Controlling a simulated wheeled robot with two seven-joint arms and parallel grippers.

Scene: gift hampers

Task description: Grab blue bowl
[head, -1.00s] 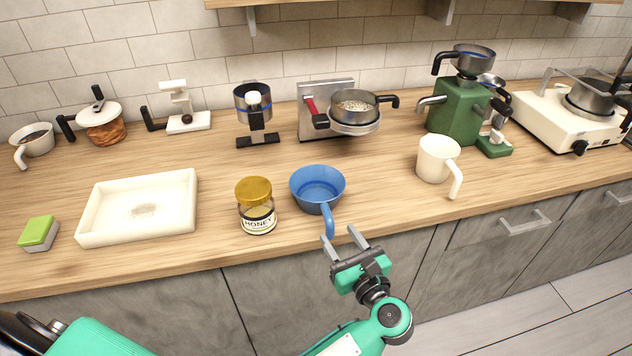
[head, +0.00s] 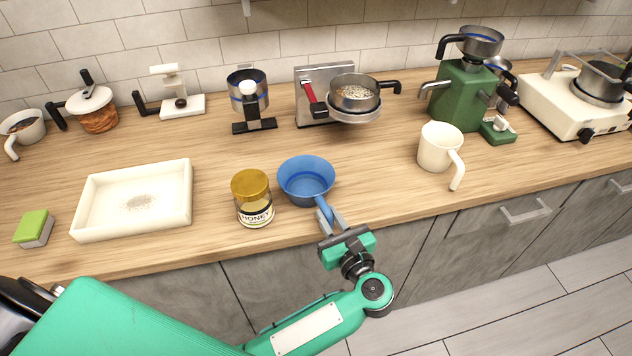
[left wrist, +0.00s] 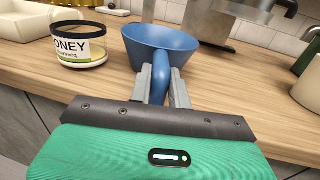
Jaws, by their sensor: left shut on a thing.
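The blue bowl (head: 306,180) stands upright near the front edge of the counter, its handle pointing toward me. It also shows in the left wrist view (left wrist: 160,42), with its handle running down between the fingers. My left gripper (head: 329,219) is shut on the bowl's handle; in the left wrist view its two grey fingers (left wrist: 159,86) lie one on each side of the handle. The bowl appears to rest on the counter. My right gripper is not in view.
A honey jar (head: 252,199) stands close to the bowl's left. A white tray (head: 180,208) and a green sponge (head: 34,228) are farther left. A white mug (head: 438,147) stands to the right, with bare counter between it and the bowl.

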